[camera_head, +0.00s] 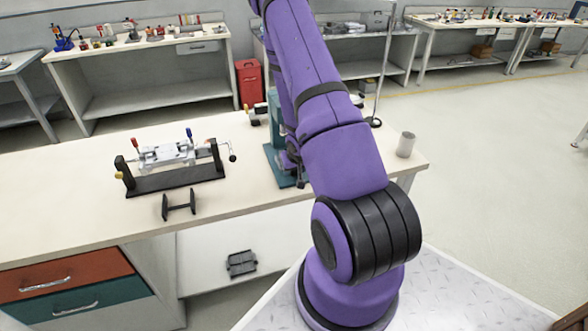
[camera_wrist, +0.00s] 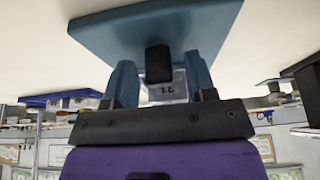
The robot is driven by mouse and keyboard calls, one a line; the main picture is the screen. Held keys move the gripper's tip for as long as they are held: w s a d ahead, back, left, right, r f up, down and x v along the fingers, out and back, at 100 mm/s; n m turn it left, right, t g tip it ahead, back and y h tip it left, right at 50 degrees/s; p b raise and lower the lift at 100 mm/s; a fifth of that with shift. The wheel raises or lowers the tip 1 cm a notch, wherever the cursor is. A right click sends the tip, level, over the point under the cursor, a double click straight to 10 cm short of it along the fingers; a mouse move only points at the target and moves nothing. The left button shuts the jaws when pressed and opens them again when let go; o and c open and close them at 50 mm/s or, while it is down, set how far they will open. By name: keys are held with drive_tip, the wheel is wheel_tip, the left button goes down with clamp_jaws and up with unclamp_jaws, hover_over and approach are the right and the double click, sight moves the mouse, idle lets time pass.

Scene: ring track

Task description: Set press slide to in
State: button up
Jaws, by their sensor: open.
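The teal press (camera_head: 273,140) stands on the workbench, partly hidden behind my purple arm in the head view. In the wrist view its teal base plate (camera_wrist: 110,35) fills the upper middle. A black block or knob (camera_wrist: 158,64) shows in front of the plate, with a pale, shiny block (camera_wrist: 166,88) just beside it. I take these as parts of the press slide. My gripper (camera_wrist: 158,72) is open, its two blue-grey fingers on either side of the black block. Contact cannot be told. How far in the slide sits cannot be told.
A black fixture (camera_head: 175,180) with a grey mechanism and a small black stand (camera_head: 179,207) are on the workbench left of the press. A grey cup (camera_head: 405,144) and a thin upright rod (camera_head: 385,65) stand to the right. The bench's left front is clear.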

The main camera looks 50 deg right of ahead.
clamp_jaws()
drive_tip(key=shift+w+d+r, duration=0.1)
drive_tip(key=shift+w+d, duration=0.25)
drive_tip(key=shift+w, duration=0.3)
drive_tip(key=shift+w+d+f, duration=0.1)
drive_tip(key=shift+w+d, duration=0.3)
drive_tip(key=shift+w, duration=0.2)
drive_tip(key=shift+w+d+r, duration=0.1)
drive_tip(key=shift+w+d, duration=0.25)
drive_tip(key=shift+w, duration=0.3)
unclamp_jaws()
drive_tip(key=v, duration=1)
drive_tip(key=shift+s+r, duration=0.15)
drive_tip(key=shift+r, duration=0.15)
